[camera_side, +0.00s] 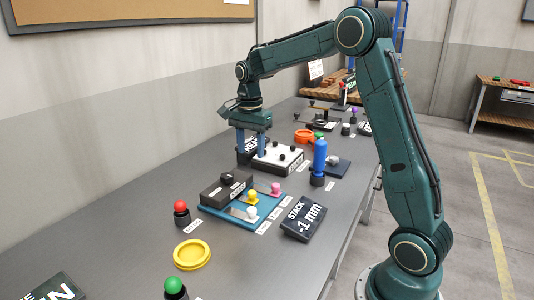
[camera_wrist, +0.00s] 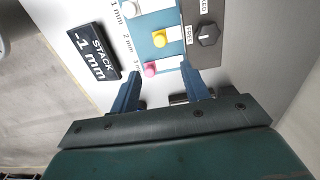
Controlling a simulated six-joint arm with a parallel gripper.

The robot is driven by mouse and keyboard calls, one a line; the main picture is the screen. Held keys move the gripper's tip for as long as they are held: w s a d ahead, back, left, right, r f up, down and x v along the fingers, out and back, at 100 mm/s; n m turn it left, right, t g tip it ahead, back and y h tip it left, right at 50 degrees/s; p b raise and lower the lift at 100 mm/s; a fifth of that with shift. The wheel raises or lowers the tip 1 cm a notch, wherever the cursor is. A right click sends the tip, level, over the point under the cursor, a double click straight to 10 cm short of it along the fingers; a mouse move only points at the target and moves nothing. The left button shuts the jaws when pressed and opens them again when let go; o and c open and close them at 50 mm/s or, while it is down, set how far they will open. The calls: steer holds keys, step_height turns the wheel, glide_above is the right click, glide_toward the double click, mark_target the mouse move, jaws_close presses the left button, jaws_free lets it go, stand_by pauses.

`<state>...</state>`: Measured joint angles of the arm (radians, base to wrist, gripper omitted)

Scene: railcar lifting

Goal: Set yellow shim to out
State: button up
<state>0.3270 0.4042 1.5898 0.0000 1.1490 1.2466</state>
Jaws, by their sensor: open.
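The yellow shim's knob (camera_side: 252,196) stands on the blue tray, between a white knob (camera_side: 251,212) and a pink knob (camera_side: 276,188). The yellow knob also shows in the wrist view (camera_wrist: 160,39), farther out than my fingertips, with the pink knob (camera_wrist: 150,69) closer to them. My gripper (camera_side: 252,152) is open, points down and is beyond the tray, above the area by a white panel. In the wrist view its two blue fingers (camera_wrist: 158,75) are apart with nothing gripped between them. I cannot tell how far the yellow shim is slid.
A black box with a dial (camera_side: 226,180) borders the tray. A dark sign (camera_side: 303,218) reads "STACK" with a 1 mm value. A blue bottle (camera_side: 320,156) stands to the right. A red button (camera_side: 181,212) and a yellow ring (camera_side: 192,254) are at the near left.

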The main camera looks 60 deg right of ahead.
mark_target(252, 192)
steer(key=shift+f, duration=0.15)
step_height(252, 192, down, 14)
steer(key=shift+r, duration=0.25)
stand_by(0.5)
jaws_close()
